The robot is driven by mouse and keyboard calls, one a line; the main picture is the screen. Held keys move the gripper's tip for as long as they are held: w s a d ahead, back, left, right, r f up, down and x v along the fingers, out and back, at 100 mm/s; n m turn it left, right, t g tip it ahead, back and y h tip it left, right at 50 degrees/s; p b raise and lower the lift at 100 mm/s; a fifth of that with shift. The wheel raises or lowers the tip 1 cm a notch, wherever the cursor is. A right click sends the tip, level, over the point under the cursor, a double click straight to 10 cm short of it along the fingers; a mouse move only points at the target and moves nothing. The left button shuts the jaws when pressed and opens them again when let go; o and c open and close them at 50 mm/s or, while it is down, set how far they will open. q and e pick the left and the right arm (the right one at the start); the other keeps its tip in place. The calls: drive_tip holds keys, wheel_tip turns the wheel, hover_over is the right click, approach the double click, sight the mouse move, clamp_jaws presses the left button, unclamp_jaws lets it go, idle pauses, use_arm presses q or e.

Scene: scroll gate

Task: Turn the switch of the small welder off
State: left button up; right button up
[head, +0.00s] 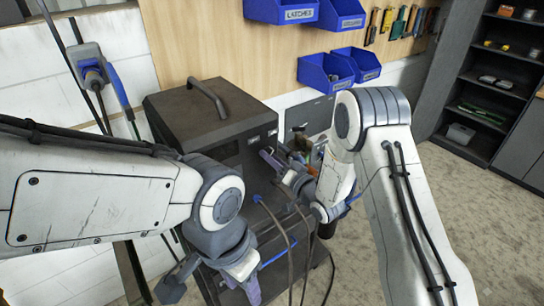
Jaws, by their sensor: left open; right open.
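A dark box-shaped welder (208,108) with a handle on top stands left of centre in the head view, against the wall. Its front is partly covered by my arms, and I cannot make out its switch. My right gripper (281,168) is open in front of the welder's right front side, with no held object visible. I cannot tell whether it touches the welder. My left gripper (212,288) is open, lower in the picture, in front of the welder's lower part.
Dark cables (291,245) hang in front of the welder. Blue bins (325,73) hang on the wooden wall above right. Dark shelves (487,85) stand at the far right. A blue-and-grey wall plug (92,68) is at the left. Speckled floor (440,200) is open at the right.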

clamp_jaws()
drive_tip(key=shift+n+b, duration=8.1)
drive_tip(key=shift+b, duration=3.55)
